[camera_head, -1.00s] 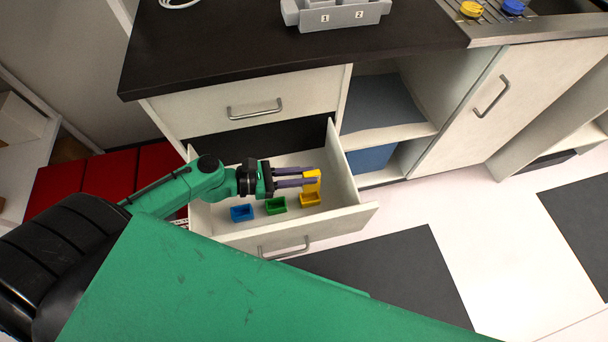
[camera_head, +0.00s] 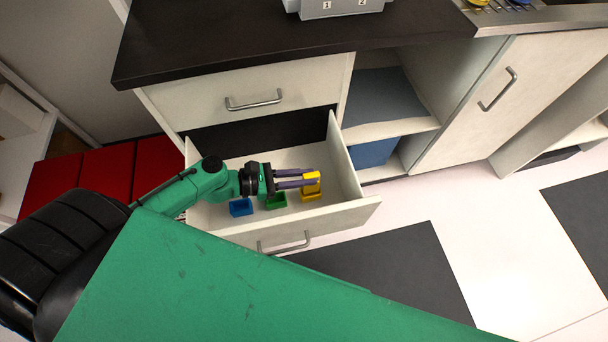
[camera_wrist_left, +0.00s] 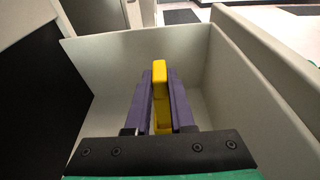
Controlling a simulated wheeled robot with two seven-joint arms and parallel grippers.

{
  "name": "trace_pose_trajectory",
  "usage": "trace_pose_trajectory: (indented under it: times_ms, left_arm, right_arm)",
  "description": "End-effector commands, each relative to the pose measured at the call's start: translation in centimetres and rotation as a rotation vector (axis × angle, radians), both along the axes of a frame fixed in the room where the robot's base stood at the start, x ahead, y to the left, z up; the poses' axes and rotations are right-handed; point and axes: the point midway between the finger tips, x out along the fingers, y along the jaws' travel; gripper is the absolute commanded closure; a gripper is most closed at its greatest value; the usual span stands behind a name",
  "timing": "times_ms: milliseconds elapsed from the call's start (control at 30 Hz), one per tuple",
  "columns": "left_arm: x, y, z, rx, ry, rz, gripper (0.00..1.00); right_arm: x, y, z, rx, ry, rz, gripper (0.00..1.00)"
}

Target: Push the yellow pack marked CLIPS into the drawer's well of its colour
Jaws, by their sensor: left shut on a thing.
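The yellow pack (camera_head: 312,181) is between the purple fingers of my left gripper (camera_head: 300,180), at the right end of the open drawer (camera_head: 352,213). It also shows in the left wrist view (camera_wrist_left: 160,80), upright between the fingers (camera_wrist_left: 160,100). My left gripper is shut on it. The yellow well (camera_head: 309,196) lies right below the pack in the head view. The pack's lower end overlaps the well; I cannot tell how deep it sits. The CLIPS marking cannot be read. My right gripper is not in view.
A green well (camera_head: 276,201) and a blue well (camera_head: 240,207) stand left of the yellow one in the drawer. The drawer's right wall (camera_head: 344,160) is close to the gripper. A closed drawer with a handle (camera_head: 254,102) and a dark worktop (camera_head: 220,45) are above.

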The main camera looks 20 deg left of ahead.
Motion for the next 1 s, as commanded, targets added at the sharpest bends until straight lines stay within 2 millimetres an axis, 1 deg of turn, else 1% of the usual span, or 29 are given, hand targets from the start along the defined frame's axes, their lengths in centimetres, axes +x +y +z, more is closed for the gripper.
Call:
trace_pose_trajectory:
  times_ms: [400, 767, 867, 1000]
  left_arm:
    - [0.0, 0.0, -1.3, 0.000, 0.000, 0.000, 1.00]
    - [0.0, 0.0, -1.4, 0.000, 0.000, 0.000, 1.00]
    - [0.0, 0.0, -2.0, -0.001, 0.001, 0.000, 1.00]
    - [0.0, 0.0, -3.2, -0.002, 0.001, 0.001, 1.00]
  right_arm:
    - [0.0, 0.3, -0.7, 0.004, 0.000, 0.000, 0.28]
    - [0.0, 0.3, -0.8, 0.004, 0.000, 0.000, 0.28]
    - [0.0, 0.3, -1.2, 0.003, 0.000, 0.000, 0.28]
    - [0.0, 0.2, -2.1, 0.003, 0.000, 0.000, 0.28]
